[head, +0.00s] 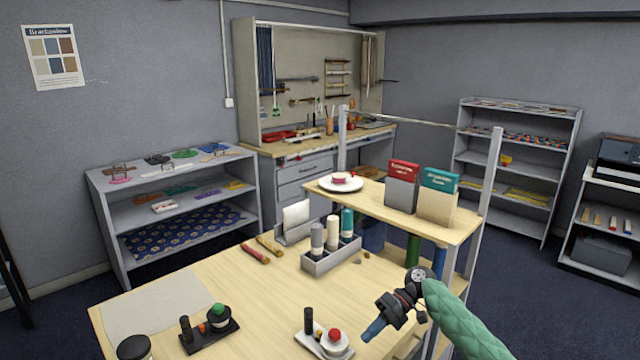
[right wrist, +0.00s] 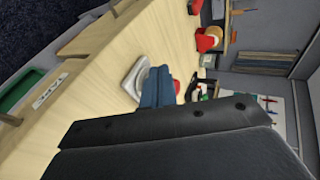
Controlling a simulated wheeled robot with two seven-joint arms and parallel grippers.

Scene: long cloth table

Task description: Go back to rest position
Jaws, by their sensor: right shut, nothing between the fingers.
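My right gripper (head: 374,332) is at the lower right of the head view, over the right end of the wooden table (head: 270,300). Its arm comes in from the lower right in a green quilted sleeve. Its blue fingertips point down and to the left, shut with nothing between them. The shut fingers also show in the right wrist view (right wrist: 158,88). A white tray (head: 310,346) with a dark bottle and a red-topped white pot is to the left of the gripper, apart from it in the head view. My left gripper is not in view.
A dark tray (head: 230,325) with a green-topped pot stands on the table. A grey caddy (head: 330,262) holds several bottles. A raised wooden shelf (head: 452,230) with a plate (head: 340,183) and two card boxes stands behind my right gripper. The table's middle is mostly clear.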

